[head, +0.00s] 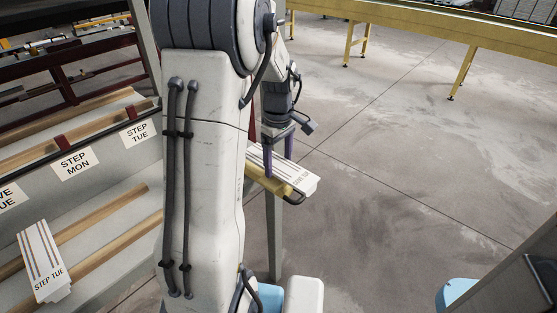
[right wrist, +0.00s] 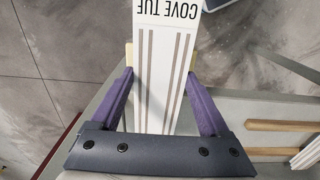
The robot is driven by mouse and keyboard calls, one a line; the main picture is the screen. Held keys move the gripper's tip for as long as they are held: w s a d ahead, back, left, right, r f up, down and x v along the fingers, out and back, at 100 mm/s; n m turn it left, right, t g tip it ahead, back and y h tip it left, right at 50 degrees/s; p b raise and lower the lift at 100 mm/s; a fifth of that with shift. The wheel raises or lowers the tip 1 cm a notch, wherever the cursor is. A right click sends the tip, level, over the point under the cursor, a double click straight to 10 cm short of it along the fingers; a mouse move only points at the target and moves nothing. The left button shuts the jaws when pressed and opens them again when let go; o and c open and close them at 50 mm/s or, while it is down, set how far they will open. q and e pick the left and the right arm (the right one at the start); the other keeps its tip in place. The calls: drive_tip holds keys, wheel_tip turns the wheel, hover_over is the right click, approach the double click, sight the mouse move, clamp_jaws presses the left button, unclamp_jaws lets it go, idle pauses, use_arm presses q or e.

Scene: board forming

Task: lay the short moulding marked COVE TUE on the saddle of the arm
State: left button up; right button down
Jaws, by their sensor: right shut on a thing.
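The short white moulding marked COVE TUE (head: 300,178) is beyond my arm in the head view. It also fills the top middle of the right wrist view (right wrist: 160,60), label upside down, with brown stripes along it. My right gripper (head: 280,153) is shut on it, one purple finger on each side. A yellow saddle (head: 267,184) with a dark rounded end lies under the moulding; yellow also shows at both its sides in the wrist view. I cannot tell whether the moulding rests on the saddle or hovers just above. My left gripper is not in view.
A sloped rack with wooden rails (head: 95,228) stands at the left. It carries labels STEP MON (head: 75,163) and STEP TUE (head: 137,133). Another moulding marked STEP TUE (head: 42,262) lies on it. A yellow-framed conveyor (head: 420,25) stands at the back; open floor lies right.

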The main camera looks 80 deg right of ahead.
sight(278, 165)
drive_tip(key=shift+f, duration=0.25)
unclamp_jaws()
wheel_tip(278, 165, up, 11)
drive_tip(key=shift+f, duration=0.2)
idle(0.6)
